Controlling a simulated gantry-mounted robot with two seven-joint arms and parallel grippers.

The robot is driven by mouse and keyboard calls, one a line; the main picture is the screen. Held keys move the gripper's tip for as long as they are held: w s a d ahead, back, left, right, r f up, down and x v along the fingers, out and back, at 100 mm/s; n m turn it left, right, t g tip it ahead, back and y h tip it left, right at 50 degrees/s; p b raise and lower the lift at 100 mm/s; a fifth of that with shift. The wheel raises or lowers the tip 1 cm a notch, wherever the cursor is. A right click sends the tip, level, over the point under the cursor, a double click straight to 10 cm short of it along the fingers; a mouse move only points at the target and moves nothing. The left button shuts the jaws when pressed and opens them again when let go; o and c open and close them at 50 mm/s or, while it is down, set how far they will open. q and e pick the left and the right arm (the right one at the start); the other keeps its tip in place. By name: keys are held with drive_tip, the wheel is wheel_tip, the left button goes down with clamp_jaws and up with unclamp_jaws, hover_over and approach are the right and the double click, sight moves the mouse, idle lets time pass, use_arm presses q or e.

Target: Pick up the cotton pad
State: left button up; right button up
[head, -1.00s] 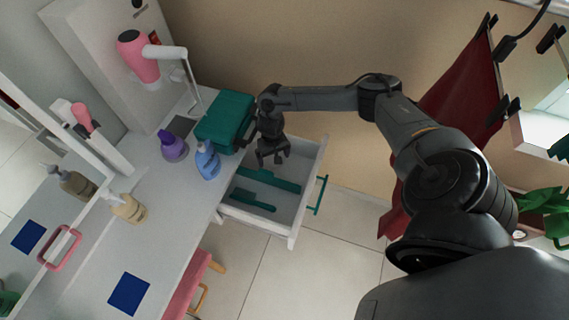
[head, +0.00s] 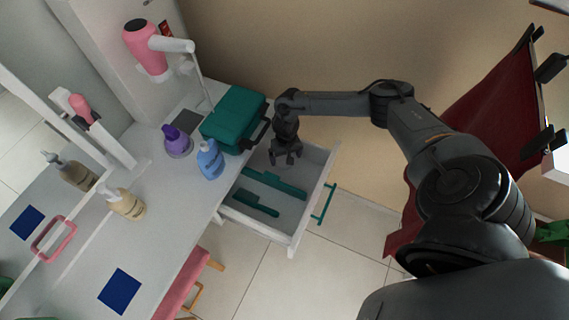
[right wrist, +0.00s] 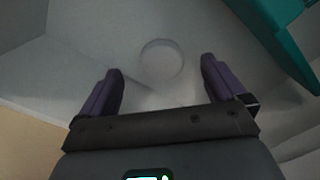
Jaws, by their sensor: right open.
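The cotton pad (right wrist: 161,60) is a pale round disc on the drawer floor, seen in the right wrist view. It lies just beyond my fingertips, roughly between them. My right gripper (right wrist: 158,78) is open and empty, with its two purple-tinted fingers apart. In the head view my right gripper (head: 287,157) points down into the open drawer (head: 280,208), near its back corner. I cannot make out the pad in the head view. My left gripper is not in view.
A green case (head: 234,122), a blue bottle (head: 209,160) and a purple bottle (head: 177,142) stand on the white countertop (head: 160,220) left of the drawer. A red cloth (head: 490,105) hangs at the right.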

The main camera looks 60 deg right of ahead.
sight(284, 163)
drive_tip(key=f, duration=0.1)
drive_tip(key=f+b, duration=0.2)
drive_tip(key=shift+w+d+f, duration=0.15)
drive_tip(key=shift+w+f, duration=0.1)
drive_tip(key=shift+f, duration=0.65)
drive_tip(key=c, duration=1.1)
